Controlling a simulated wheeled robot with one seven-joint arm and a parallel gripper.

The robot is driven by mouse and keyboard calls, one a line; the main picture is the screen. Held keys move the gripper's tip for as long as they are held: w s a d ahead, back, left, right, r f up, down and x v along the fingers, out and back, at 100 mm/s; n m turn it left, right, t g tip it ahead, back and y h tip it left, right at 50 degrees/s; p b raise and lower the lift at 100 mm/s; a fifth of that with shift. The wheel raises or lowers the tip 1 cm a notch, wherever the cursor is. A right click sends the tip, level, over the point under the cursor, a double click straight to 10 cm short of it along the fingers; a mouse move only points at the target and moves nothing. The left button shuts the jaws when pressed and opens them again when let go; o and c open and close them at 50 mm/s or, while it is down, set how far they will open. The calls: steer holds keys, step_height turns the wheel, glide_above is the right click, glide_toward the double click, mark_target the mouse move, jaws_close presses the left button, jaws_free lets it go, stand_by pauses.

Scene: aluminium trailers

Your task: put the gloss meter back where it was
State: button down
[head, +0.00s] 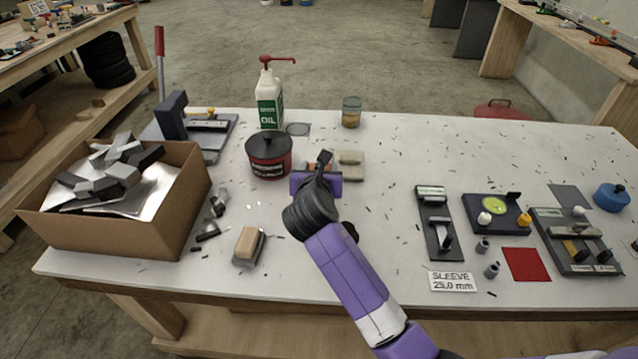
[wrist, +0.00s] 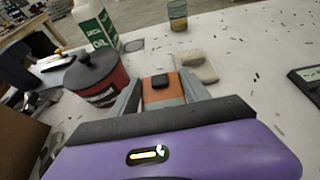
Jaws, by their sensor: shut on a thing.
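My gripper (head: 316,175) is over the middle-left of the white bench, to the right of a dark red pot with a black lid (head: 269,155). In the wrist view its two grey fingers are shut on a small orange and grey block with a black top piece (wrist: 160,88), which I take to be the gloss meter. Only a sliver of orange shows in the head view; my gripper hides the rest. Whether its underside touches the bench cannot be told.
An oil pump bottle (head: 270,100), a small grey patch (head: 298,129) and a glass jar (head: 351,113) stand behind. A cardboard box of metal scrap (head: 180,210) is left. Gauges, a red square (head: 526,264) and a grey square (head: 570,196) are right. The centre-right back is mostly clear.

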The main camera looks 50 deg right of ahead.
steer(key=shift+f, duration=2.35)
steer(key=shift+f, duration=0.15)
steer(key=c, duration=0.5)
jaws_free()
